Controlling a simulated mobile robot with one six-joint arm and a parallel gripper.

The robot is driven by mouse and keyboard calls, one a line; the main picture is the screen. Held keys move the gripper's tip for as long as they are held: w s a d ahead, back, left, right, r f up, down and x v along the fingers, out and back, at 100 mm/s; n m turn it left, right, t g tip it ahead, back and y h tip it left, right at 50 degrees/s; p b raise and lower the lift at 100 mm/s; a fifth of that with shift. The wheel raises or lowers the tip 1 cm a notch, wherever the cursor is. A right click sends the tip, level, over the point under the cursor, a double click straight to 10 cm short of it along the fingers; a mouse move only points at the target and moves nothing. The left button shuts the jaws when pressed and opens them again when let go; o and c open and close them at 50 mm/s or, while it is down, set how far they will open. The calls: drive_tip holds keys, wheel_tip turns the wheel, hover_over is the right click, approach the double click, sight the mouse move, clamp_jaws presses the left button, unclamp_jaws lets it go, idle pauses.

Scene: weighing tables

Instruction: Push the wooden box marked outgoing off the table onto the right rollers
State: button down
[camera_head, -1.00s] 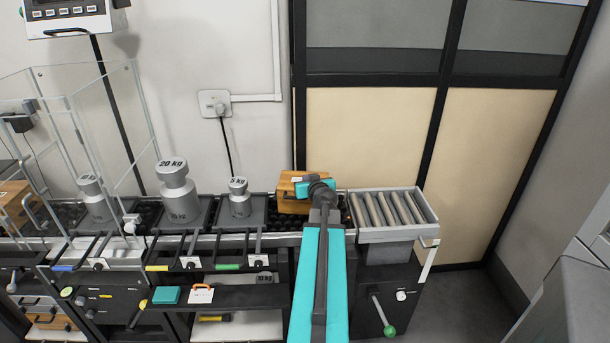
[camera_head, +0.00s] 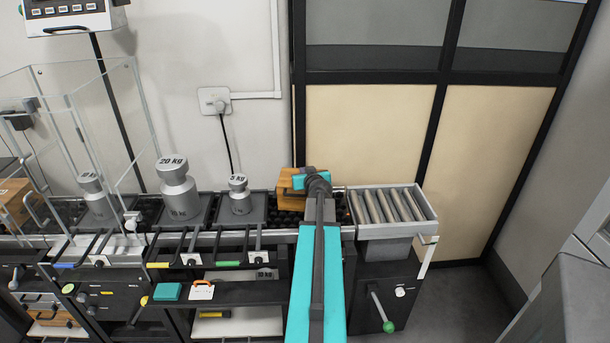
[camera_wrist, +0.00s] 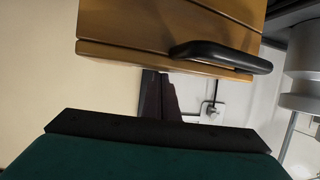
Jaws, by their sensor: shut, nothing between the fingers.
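The wooden box (camera_head: 285,187) stands at the right end of the weighing table, partly hidden behind my arm. No marking on it can be read. In the wrist view the wooden box (camera_wrist: 165,30) fills the top, with a black handle on its near face. My gripper (camera_head: 311,181) is shut and empty, close beside the box's right part in the head view. Its dark edge and teal body also show in the wrist view (camera_wrist: 160,128), with a gap to the box; contact cannot be told. The right rollers (camera_head: 388,207) are empty, just right of my arm.
A 5 kg weight (camera_head: 239,196) and a 20 kg weight (camera_head: 177,188) stand on plates left of the box. A glass enclosure is further left. A green-knobbed lever (camera_head: 388,326) sits below the rollers. A panelled wall (camera_head: 375,135) stands behind.

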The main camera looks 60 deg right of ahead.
drive_tip(key=shift+a+f, duration=0.15)
drive_tip(key=shift+f, duration=0.4)
drive_tip(key=shift+s, duration=0.1)
drive_tip(key=shift+s+a+f+b, duration=0.15)
drive_tip(key=shift+s+a+b, duration=0.25)
drive_tip(key=shift+b, duration=0.25)
drive_tip(key=s+a+b, duration=0.2)
drive_tip(key=b, duration=0.1)
drive_tip(key=shift+s+a, duration=0.1)
drive_tip(key=shift+a, duration=0.05)
drive_tip(key=shift+r, duration=0.9)
drive_tip(key=shift+r, duration=0.15)
